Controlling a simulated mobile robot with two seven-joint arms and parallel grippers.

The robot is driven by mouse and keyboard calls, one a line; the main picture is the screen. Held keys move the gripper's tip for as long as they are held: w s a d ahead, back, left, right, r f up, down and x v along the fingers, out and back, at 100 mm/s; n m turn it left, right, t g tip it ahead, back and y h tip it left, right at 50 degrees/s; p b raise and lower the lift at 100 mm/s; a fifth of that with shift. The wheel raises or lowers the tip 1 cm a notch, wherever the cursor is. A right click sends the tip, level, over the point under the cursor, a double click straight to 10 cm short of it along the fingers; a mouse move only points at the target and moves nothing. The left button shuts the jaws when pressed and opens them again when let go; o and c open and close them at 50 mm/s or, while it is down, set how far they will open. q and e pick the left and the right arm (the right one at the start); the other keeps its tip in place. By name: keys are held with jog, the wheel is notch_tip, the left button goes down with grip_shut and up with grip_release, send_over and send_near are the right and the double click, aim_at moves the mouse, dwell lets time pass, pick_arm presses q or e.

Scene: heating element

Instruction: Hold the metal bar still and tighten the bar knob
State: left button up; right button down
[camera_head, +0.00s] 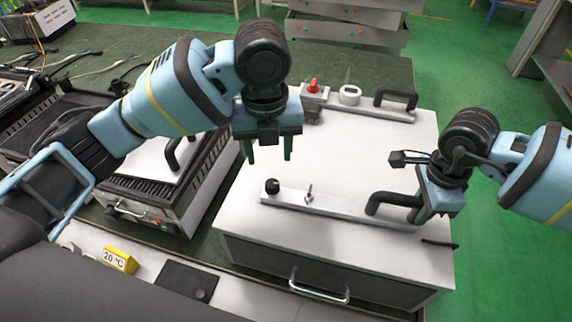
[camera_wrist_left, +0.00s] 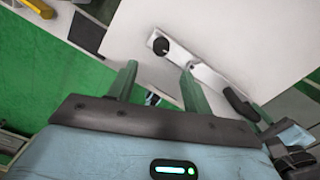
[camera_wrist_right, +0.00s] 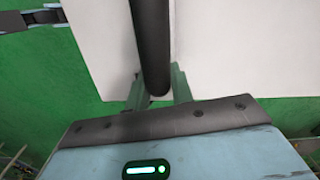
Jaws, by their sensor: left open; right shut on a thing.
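The metal bar (camera_head: 335,208) lies along the near part of a white box top. It has a black knob (camera_head: 272,186) at its left end, a small metal wing screw (camera_head: 309,193) near it and a black handle (camera_head: 385,199) at its right end. My right gripper (camera_head: 423,214) is shut on that handle, which runs between its fingers in the right wrist view (camera_wrist_right: 152,45). My left gripper (camera_head: 269,158) is open and empty, pointing down above the box, apart from the knob. In the left wrist view the knob (camera_wrist_left: 161,46) shows beyond the gap between the fingertips.
The white box (camera_head: 250,215) has a front drawer handle (camera_head: 318,290). A grill-like unit (camera_head: 150,190) stands left; a yellow "20 °C" block (camera_head: 119,259) sits in front.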

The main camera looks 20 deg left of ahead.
pick_arm(q)
jog(key=shift+s+r, duration=0.1)
jog(key=shift+r, duration=1.35)
pick_arm(e)
jog(key=c, duration=1.1)
grip_release()
jog(key=shift+c, duration=0.2)
notch_tip(320, 180, up, 12)
pick_arm(q)
jog(key=shift+f, duration=0.1)
pick_arm(e)
jog(key=shift+f, duration=0.1)
